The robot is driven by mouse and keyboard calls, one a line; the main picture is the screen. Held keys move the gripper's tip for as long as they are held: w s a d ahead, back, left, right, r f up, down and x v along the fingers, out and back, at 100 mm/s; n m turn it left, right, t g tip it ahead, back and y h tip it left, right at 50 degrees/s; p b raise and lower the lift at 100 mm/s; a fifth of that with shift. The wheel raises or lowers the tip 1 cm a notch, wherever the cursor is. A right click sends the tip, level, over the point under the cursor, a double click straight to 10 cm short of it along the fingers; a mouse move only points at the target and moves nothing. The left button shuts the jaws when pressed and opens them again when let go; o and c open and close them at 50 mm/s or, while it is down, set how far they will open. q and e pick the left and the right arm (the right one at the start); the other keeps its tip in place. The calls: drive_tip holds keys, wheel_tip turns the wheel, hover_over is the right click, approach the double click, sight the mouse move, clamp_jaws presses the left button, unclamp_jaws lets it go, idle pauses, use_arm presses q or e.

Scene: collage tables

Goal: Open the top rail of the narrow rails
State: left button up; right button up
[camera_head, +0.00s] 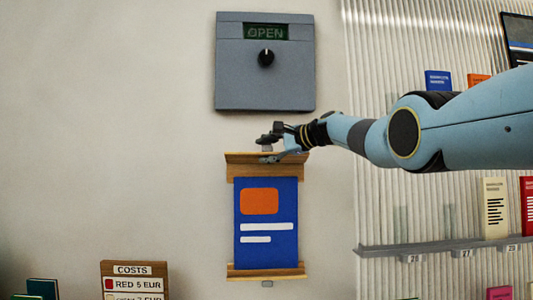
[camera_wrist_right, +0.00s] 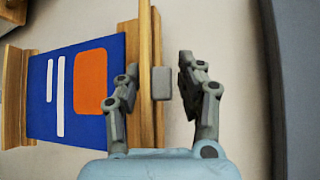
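The narrow rails hang on the wall: a wooden top rail (camera_head: 240,169) and a wooden bottom rail (camera_head: 285,271). A blue poster (camera_head: 266,252) with an orange block and white bars spans between them. My right gripper (camera_head: 266,149) is at the top rail's upper edge. In the right wrist view the right gripper (camera_wrist_right: 158,66) is open, its fingers on either side of a small grey tab (camera_wrist_right: 161,84) on the top rail (camera_wrist_right: 146,42). A gap shows between the tab and the right-hand finger. Contact at the other finger is unclear. My left gripper is out of view.
A grey panel (camera_head: 235,75) with an OPEN display and black knob (camera_head: 266,58) is on the wall above. A shelf (camera_head: 400,249) with books is at the right, against a ribbed wall. A COSTS sign (camera_head: 133,269) stands lower left. The wall left of the rails is clear.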

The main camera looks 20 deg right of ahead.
drive_tip(key=shift+o, duration=0.8)
drive_tip(key=shift+w+r, duration=0.1)
drive_tip(key=shift+r, duration=0.15)
drive_tip(key=shift+f, duration=0.1)
drive_tip(key=shift+f, duration=0.15)
drive_tip(key=shift+d, duration=0.1)
drive_tip(key=v, duration=1.2)
